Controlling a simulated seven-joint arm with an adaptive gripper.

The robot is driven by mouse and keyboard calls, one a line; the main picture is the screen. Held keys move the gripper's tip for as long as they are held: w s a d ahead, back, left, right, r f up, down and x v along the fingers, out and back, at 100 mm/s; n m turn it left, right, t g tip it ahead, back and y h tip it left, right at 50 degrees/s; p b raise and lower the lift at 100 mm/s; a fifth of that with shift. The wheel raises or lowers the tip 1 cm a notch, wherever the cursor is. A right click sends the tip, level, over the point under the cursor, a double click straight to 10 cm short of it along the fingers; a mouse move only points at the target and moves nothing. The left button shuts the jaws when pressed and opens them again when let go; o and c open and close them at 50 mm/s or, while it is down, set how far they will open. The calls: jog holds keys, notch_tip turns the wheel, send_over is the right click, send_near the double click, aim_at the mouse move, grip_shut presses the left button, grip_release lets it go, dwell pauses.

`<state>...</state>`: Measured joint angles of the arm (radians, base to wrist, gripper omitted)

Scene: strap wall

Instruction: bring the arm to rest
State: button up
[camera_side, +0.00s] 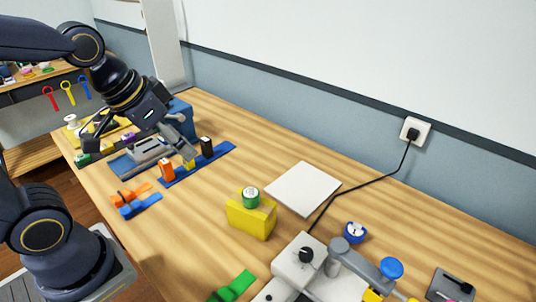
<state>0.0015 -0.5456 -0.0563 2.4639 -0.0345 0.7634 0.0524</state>
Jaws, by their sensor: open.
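My gripper (143,146) is at the back left of the wooden table, tilted downward with its two fingers spread wide apart. It is open and I see nothing held in it. It hangs over or just in front of a grey device on a blue base (122,165); I cannot tell whether it touches it. A blue strip (212,162) beside it carries an orange block (167,170), a yellow block partly hidden by a finger, and a dark block (206,147).
A yellow block (251,219) with a green round piece (250,196) stands mid-table, near a white plate (302,188). Orange and blue straps (140,205) lie at the left edge. A grey machine (318,268) fills the front. A black cable (372,183) runs to the wall socket (414,131).

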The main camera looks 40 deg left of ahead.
jog(key=shift+n, duration=0.5)
jog(key=s, duration=0.1)
jog(key=s+a+r, duration=0.1)
jog(key=s, duration=0.2)
jog(key=shift+a+r, duration=0.4)
